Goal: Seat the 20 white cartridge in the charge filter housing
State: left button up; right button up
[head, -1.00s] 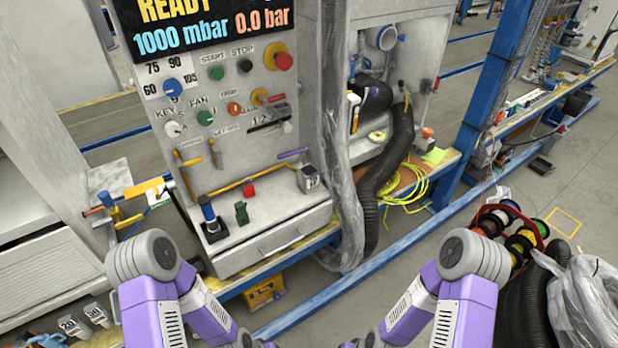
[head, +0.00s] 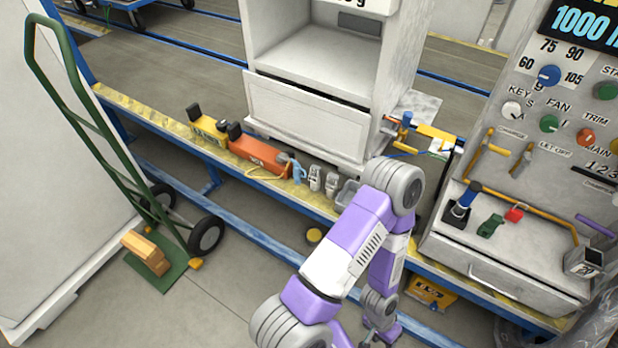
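Two small white cartridges, one (head: 315,178) and another (head: 332,184), stand side by side on the yellow-edged bench ledge below the grey cabinet, in the head view. Their markings are too small to read now. I cannot pick out the charge filter housing with certainty; a charge label and yellow levers (head: 480,152) are on the control panel. My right arm and gripper are out of view.
An orange box (head: 258,155), a yellow box (head: 207,127), a blue item (head: 298,171) and a grey tray (head: 347,192) share the ledge. A green hand truck (head: 110,150) stands at left. A blue-and-orange fitting (head: 403,128) sits beside the cabinet.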

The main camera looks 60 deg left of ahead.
aim_at(585, 261)
jog(key=u, duration=1.3)
jog(key=k, duration=0.25)
jog(key=u, duration=0.7)
jog(key=i, duration=0.35)
jog(key=u, duration=1.4)
jog(key=i, duration=0.85)
jog(key=z, duration=2.4)
jog(key=i, duration=0.5)
jog(key=u, duration=0.05)
